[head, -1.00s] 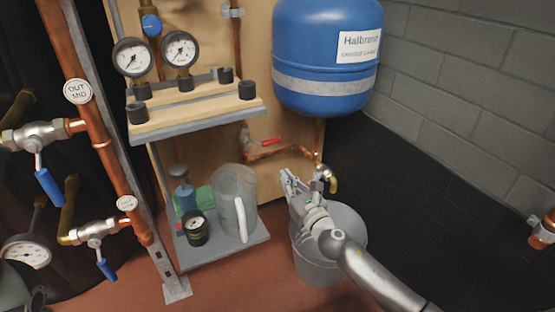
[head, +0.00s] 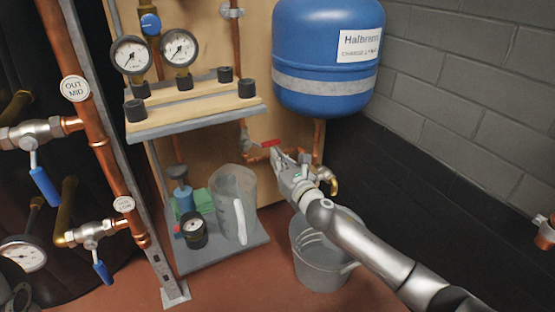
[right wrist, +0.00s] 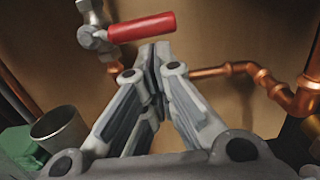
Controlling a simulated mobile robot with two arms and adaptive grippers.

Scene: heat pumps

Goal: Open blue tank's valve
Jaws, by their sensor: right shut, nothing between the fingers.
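The blue tank (head: 325,50) hangs at the upper middle of the head view. A copper pipe runs down from its underside to a valve with a red lever handle (head: 271,143). In the right wrist view the red handle (right wrist: 142,27) lies nearly level, pointing right from the metal valve body (right wrist: 93,32). My right gripper (head: 277,153) is shut and empty. Its fingertips (right wrist: 156,50) sit just below the handle in the wrist view; I cannot tell whether they touch it. My left gripper is not in view.
A small brass tap (head: 328,180) sits close to my right gripper, above a grey bucket (head: 320,265). A clear jug (head: 233,200) stands on a low shelf to the left. A gauge shelf (head: 195,120) juts out above. The brick wall (head: 470,80) bounds the right.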

